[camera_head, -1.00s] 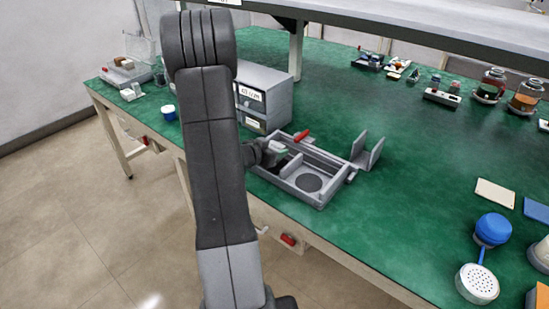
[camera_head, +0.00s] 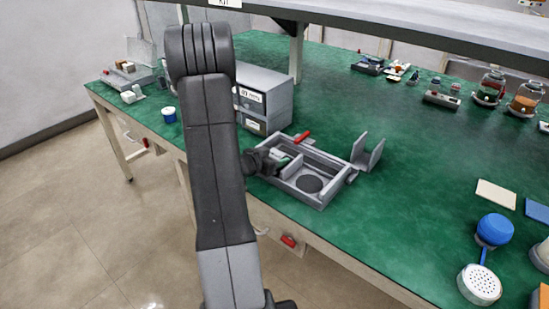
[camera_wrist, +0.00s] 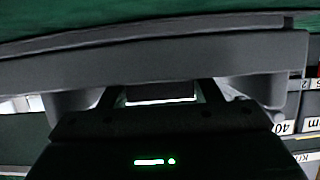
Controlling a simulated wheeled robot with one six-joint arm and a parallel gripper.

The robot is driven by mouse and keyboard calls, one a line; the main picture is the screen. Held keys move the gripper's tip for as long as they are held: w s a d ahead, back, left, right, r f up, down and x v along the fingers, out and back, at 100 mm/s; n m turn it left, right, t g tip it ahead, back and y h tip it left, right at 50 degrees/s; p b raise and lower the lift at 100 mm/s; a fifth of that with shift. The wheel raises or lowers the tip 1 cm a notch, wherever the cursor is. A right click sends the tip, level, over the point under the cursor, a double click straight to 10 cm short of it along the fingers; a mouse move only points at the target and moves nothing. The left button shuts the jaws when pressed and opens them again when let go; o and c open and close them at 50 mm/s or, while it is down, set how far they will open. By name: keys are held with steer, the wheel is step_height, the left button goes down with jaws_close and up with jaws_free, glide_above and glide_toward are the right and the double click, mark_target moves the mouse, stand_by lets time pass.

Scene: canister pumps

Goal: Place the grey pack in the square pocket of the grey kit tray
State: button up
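The grey kit tray (camera_head: 318,203) lies near the table's front edge in the head view, with a round dark recess (camera_head: 310,184) in its right part. My gripper (camera_head: 276,158) is at the tray's left compartment, low over its edge. A long grey tray wall (camera_wrist: 160,62) crosses that view beyond the fingers. The square pocket and the pack's underside are hidden.
A grey drawer cabinet (camera_head: 265,92) stands just behind the tray. A red-handled item (camera_head: 301,137) lies at the tray's back edge, and a grey upright holder (camera_head: 367,153) stands to its right.

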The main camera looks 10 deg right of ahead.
steer(key=shift+o, duration=1.1)
steer(key=shift+s+f, duration=0.35)
steer(key=shift+f, duration=0.45)
steer(key=shift+r, duration=0.25)
steer(key=v, duration=0.3)
steer(key=r+p+v, duration=0.1)
steer(key=v, duration=0.7)
steer(key=shift+w+r, duration=0.25)
steer(key=shift+w, duration=0.1)
steer(key=shift+s+a+r, duration=0.15)
steer(key=shift+s+a, duration=0.1)
steer(key=shift+a, duration=0.05)
